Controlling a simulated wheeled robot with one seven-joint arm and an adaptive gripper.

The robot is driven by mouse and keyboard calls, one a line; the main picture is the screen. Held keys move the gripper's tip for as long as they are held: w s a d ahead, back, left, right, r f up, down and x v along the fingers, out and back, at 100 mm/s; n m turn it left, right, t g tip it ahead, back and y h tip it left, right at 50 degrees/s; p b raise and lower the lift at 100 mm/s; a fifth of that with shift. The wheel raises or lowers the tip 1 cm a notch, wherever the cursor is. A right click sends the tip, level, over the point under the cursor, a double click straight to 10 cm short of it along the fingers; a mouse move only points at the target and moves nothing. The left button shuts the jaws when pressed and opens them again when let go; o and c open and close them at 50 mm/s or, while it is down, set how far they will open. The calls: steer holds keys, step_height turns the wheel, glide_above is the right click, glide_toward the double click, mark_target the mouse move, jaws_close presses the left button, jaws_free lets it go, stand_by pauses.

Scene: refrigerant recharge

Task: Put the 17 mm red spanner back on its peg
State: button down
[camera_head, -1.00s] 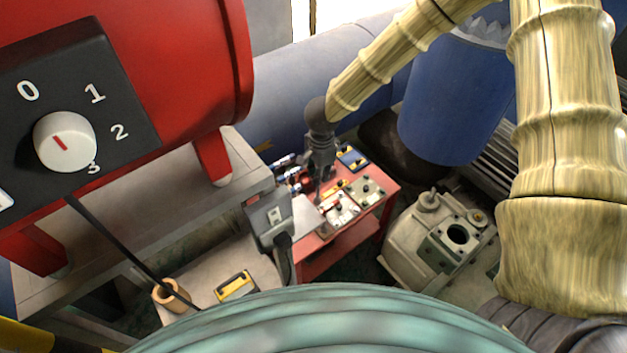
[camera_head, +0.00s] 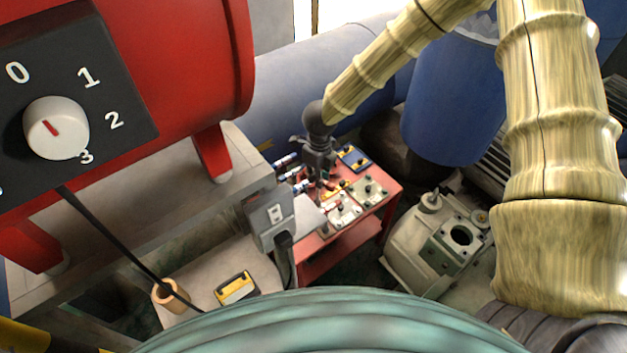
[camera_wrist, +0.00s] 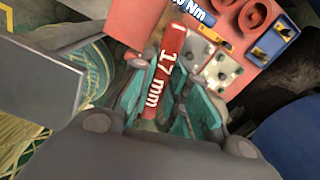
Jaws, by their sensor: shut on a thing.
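The red spanner (camera_wrist: 168,72), marked "17 mm" in white, is between the teal fingers of my gripper (camera_wrist: 160,104) in the wrist view. My gripper is shut on it, and the spanner's long side points up the picture. Its lower end is hidden by the hand. In the head view my gripper (camera_head: 320,176) hangs above the red workbench (camera_head: 338,248), at its back left part. The spanner is too small there to make out clearly. I cannot pick out its peg in either view.
On the bench are pale valve plates (camera_head: 343,212), a blue plate (camera_head: 354,158) and several small tools. A grey box (camera_head: 268,218) stands left of it, below the red tank (camera_head: 190,60). A pale pump housing (camera_head: 440,245) is at right. A blue drum (camera_head: 450,110) stands behind.

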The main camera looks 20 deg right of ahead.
steer(key=m, duration=0.1)
steer(key=f+m, duration=0.1)
steer(key=m, duration=0.2)
steer(key=shift+w+f+m, duration=0.15)
steer(key=shift+w+m, duration=0.15)
steer(key=m, duration=0.3)
steer(key=f+m+b, duration=0.1)
steer(key=shift+w, duration=0.25)
steer(key=m, duration=0.3)
steer(key=f+m, duration=0.1)
steer(key=shift+w+m, duration=0.25)
steer(key=shift+m, duration=0.15)
step_height(320, 180, down, 6)
steer(key=m+b, duration=0.4)
steer(key=m, duration=0.1)
steer(key=shift+w, duration=0.25)
steer(key=shift+f, duration=1.45)
steer(key=c, duration=1.3)
jaws_free()
